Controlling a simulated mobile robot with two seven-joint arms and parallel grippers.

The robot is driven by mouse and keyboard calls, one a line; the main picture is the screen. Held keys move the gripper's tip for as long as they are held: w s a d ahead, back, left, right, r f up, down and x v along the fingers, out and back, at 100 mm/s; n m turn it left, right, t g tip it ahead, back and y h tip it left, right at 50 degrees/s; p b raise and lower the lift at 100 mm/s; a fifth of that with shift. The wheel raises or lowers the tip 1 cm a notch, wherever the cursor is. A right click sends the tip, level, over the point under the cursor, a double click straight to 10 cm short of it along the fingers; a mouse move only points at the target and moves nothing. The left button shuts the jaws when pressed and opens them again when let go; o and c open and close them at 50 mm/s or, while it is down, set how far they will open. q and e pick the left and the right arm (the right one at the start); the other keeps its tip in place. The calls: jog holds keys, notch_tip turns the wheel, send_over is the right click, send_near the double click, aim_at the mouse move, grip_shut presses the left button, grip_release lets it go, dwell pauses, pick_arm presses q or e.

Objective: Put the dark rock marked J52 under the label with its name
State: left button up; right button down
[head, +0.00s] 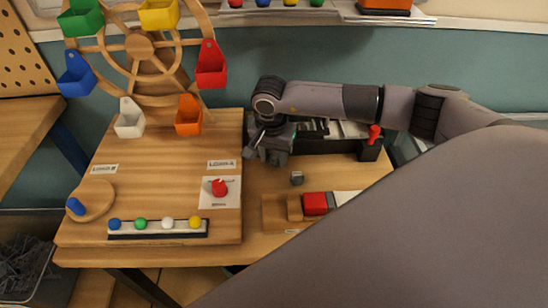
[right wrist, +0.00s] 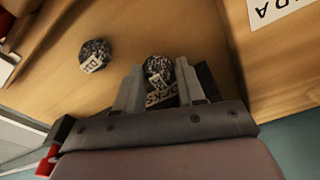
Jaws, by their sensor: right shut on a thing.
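My right gripper (head: 268,156) is low over the table, right of the wooden board's edge. In the right wrist view, my right gripper (right wrist: 160,90) is shut on a dark, speckled rock (right wrist: 158,69) with a small white mark too unclear to read. A second dark rock (right wrist: 94,55) with a white mark, also hard to read, lies apart on the bare wood. It also shows in the head view as a small grey rock (head: 297,178). A partly hidden, lettered label (right wrist: 162,99) shows between the fingers. My left gripper is out of view.
The raised wooden board (head: 150,190) carries a Ferris wheel (head: 140,45), colored balls and a red knob (head: 219,187). A dark rack (head: 325,143) stands right of my gripper. A wooden block tray (head: 275,214) with a red block sits nearer.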

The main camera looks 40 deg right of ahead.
aim_at(274, 156)
notch_tip(274, 156, up, 19)
pick_arm(q)
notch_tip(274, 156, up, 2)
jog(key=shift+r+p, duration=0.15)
jog(key=shift+p, duration=1)
pick_arm(e)
jog(key=s+a+f+n+y, duration=0.1)
jog(key=s+a+f+n, duration=0.4)
jog(key=a+n, duration=0.3)
jog(key=s+n, duration=0.1)
jog(key=n, duration=0.1)
jog(key=shift+s+a+f+n+t, duration=0.2)
jog(key=shift+n+t, duration=0.1)
jog(key=shift+n, duration=0.1)
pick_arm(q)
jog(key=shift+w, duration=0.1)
pick_arm(e)
jog(key=shift+w+d+r, duration=0.1)
